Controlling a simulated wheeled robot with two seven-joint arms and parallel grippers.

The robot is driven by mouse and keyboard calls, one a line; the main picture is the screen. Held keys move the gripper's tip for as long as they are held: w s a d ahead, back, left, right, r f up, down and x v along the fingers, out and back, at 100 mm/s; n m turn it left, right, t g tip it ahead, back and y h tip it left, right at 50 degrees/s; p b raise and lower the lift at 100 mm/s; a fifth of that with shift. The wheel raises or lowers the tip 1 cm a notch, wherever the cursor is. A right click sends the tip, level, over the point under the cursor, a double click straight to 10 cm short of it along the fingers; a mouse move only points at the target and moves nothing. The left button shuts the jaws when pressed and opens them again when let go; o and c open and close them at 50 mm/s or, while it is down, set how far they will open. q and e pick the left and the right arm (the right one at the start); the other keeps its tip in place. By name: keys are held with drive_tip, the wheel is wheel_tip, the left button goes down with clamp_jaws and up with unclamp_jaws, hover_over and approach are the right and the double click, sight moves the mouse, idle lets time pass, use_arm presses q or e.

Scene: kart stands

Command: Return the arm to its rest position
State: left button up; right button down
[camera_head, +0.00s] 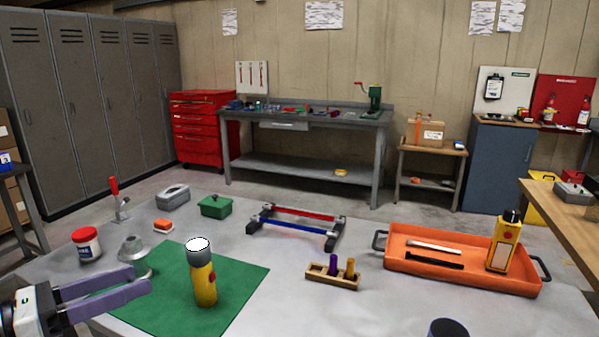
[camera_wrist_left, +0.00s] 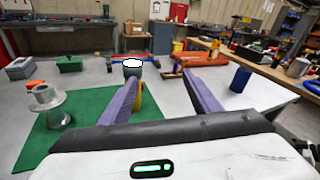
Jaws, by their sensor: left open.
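My left gripper (camera_head: 149,284) comes in from the left in the head view, over the left part of the green mat (camera_head: 241,297). Its two purple fingers are apart with nothing between them in the head view. A yellow flashlight (camera_head: 204,283) with a grey head stands upright on the mat, to the right of the fingertips and apart from them. In the left wrist view the fingers (camera_wrist_left: 163,93) are spread, and the flashlight (camera_wrist_left: 132,68) shows beyond them, partly hidden by the left finger. My right gripper is in neither view.
A grey metal funnel-like part (camera_head: 133,248) and a red-lidded jar (camera_head: 87,244) stand near the gripper. A wooden peg block (camera_head: 333,279), a red-and-blue bar frame (camera_head: 297,226) and an orange tray (camera_head: 460,275) lie farther right. A dark cylinder (camera_head: 448,328) stands at the front edge.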

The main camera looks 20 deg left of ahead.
use_arm(q)
drive_tip(key=s+f+n+g+y, duration=0.15)
drive_tip(key=f+n+y, duration=0.6)
drive_tip(key=n, duration=0.85)
drive_tip(key=s+f+n+g+y, duration=0.15)
drive_tip(key=f+n+y, duration=0.55)
drive_tip(key=n, duration=0.9)
drive_tip(key=s+d+f+n+g+h, duration=0.2)
drive_tip(key=s+d+f+g+h, duration=0.15)
drive_tip(key=s+d+f, duration=0.45)
drive_tip(key=s+d+f+n+g+h, duration=0.35)
drive_tip(key=s+d+g, duration=0.2)
drive_tip(key=d, duration=0.55)
drive_tip(key=w+d+f+t+h+b, duration=0.1)
drive_tip(key=w+d+f+t+b, duration=0.1)
drive_tip(key=f, duration=0.7)
drive_tip(key=w+d+f+t+h+b, duration=0.1)
drive_tip(key=d+f+t+b, duration=0.2)
drive_tip(key=f, duration=0.6)
drive_tip(key=shift+w+d+m+b, duration=0.35)
drive_tip(key=shift+d+m+b, duration=0.1)
drive_tip(key=shift+b, duration=0.65)
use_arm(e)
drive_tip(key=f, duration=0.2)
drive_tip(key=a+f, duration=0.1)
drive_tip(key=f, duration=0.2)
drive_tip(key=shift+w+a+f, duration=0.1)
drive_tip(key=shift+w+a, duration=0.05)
use_arm(q)
drive_tip(key=shift+f, duration=0.1)
